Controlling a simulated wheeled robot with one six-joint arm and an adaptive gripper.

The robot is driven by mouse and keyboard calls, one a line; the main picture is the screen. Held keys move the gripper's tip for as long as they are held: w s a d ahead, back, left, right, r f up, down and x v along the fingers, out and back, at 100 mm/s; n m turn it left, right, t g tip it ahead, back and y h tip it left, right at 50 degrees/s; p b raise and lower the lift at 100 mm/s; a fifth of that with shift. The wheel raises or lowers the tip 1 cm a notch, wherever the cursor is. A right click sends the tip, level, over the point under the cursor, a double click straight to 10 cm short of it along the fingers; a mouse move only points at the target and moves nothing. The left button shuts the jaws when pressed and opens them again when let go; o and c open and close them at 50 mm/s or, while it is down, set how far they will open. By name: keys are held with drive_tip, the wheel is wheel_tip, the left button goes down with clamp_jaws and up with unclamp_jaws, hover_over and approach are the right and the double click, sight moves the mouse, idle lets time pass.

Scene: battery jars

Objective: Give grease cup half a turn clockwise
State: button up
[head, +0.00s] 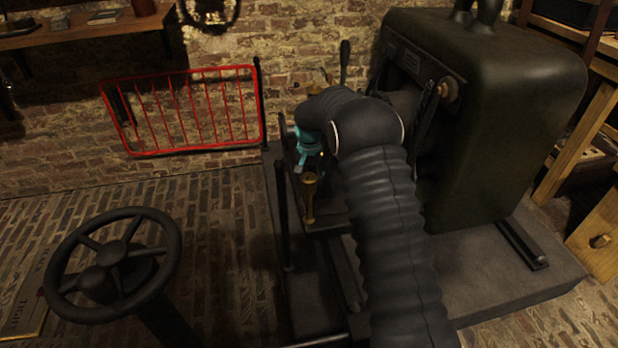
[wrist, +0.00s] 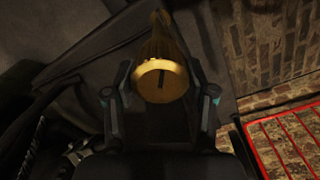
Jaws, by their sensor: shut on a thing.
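In the head view my gripper (head: 307,146) shows in part as teal pieces left of my dark arm, beside the machine. My arm hides much of that spot, and I cannot make out the held cup there.
A brass fitting (head: 309,197) stands just below the gripper. A big dark machine housing (head: 490,120) is on the right. A red barred gate (head: 190,110) stands by the brick wall. A black handwheel (head: 113,264) is at the front left. Brick floor between is clear.

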sight(309, 176)
drive_tip(key=m, duration=0.5)
drive_tip(key=shift+f+m, duration=0.1)
drive_tip(key=shift+m, duration=0.2)
drive_tip(key=m, duration=0.4)
drive_tip(key=shift+s+m+p, duration=0.1)
drive_tip(key=shift+m+p, duration=0.2)
drive_tip(key=shift+m, duration=0.1)
drive_tip(key=o, duration=1.2)
drive_tip(key=shift+c, duration=0.2)
wheel_tip(309, 176, up, 12)
